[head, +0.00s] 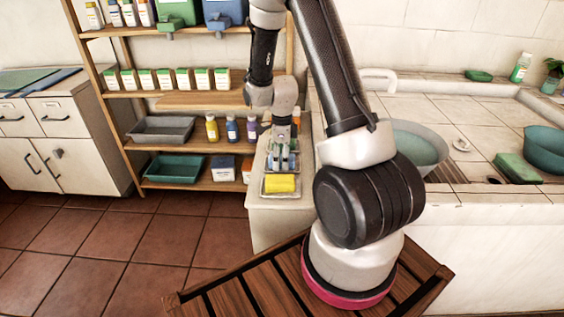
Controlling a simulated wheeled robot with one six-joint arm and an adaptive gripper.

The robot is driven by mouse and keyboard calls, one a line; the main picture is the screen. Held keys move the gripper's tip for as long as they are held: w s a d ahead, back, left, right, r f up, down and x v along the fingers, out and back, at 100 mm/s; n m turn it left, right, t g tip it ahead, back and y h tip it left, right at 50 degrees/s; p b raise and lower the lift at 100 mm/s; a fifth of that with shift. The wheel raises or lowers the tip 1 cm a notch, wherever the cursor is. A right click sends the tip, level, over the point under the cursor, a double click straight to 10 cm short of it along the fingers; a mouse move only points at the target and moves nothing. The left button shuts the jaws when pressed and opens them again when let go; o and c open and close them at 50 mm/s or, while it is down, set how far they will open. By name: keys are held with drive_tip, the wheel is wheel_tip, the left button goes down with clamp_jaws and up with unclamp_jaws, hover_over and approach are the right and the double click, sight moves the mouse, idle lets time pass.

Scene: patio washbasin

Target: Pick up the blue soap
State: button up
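My gripper (283,150) points down over the pale narrow counter beside the shelf. It is small in the head view, and whether its fingers are open or shut cannot be made out. A small blue patch (291,161) shows at the fingertips, probably the blue soap, mostly hidden by the gripper. I cannot tell whether the fingers touch it. A yellow block (281,183) lies on a small tray just in front of the gripper, nearer to me.
A wooden shelf at left holds boxes, a grey tray (163,129), a teal tray (174,168) and bottles. The tiled washbasin at right holds a pale basin (418,150), a green block (517,168) and a teal bowl (545,142). The tiled floor at left is clear.

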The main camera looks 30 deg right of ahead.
drive_tip(key=shift+f, duration=0.25)
drive_tip(key=c, duration=1.2)
wheel_tip(320, 180, up, 10)
drive_tip(key=shift+r, duration=0.1)
